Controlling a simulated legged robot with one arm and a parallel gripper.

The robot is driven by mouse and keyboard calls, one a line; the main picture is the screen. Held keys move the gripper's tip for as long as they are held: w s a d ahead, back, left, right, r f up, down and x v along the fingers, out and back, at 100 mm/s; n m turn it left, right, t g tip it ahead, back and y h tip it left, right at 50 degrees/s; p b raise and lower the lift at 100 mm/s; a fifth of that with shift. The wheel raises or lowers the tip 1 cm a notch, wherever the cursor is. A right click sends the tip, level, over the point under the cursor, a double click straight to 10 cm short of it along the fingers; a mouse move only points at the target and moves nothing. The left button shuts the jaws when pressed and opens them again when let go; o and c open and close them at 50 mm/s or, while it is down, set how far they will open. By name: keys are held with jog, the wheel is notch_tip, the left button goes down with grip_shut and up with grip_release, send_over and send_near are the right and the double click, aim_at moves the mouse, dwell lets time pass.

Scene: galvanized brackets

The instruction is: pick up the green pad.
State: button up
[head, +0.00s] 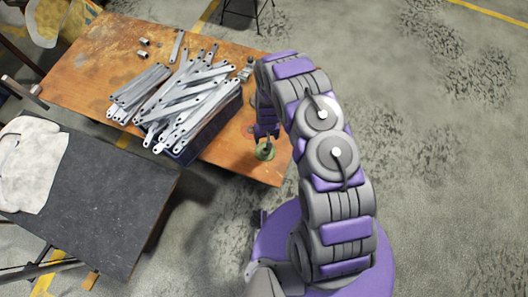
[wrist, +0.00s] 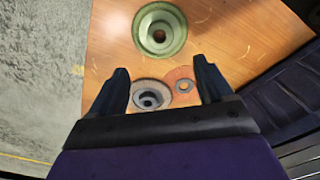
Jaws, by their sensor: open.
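The green pad (wrist: 160,48) is a round, flat disc with a raised ring and a central hole. It lies on the wooden table near its edge, at top centre in the wrist view. In the head view the green pad (head: 265,154) shows just below my gripper (head: 265,139) at the table's near right corner. In the wrist view my gripper (wrist: 163,82) is open, with nothing held between its fingers. The pad appears beyond the fingertips there, not between them. The exact height of the fingers above the table is hard to tell.
A grey round pad (wrist: 150,87) and an orange-red one (wrist: 182,78) lie side by side between the fingers' lines of sight. A dark blue crate (head: 213,138) stands left of my gripper, heaped with galvanized brackets (head: 190,92).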

jog(key=b, duration=0.2)
send_over(265, 149)
jog(key=d, duration=0.1)
jog(key=f, duration=0.5)
jog(key=shift+w+d+f, duration=0.15)
jog(key=shift+d+f, duration=0.05)
jog(key=shift+a+f, duration=0.2)
jog(key=shift+f, duration=0.15)
jog(key=f, duration=0.1)
jog(key=f+b, duration=0.1)
jog(key=f, duration=0.1)
jog(key=a+f, duration=0.1)
jog(key=shift+s+f+b, duration=0.15)
jog(key=shift+s+b, duration=0.15)
jog(key=shift+b, duration=0.1)
jog(key=shift+d+f, duration=0.25)
jog(key=shift+f, duration=0.05)
jog(key=shift+c, duration=0.2)
jog(key=shift+a, duration=0.2)
jog(key=c, duration=0.4)
jog(key=shift+d, duration=0.1)
jog(key=c, duration=0.7)
jog(key=shift+c, duration=0.2)
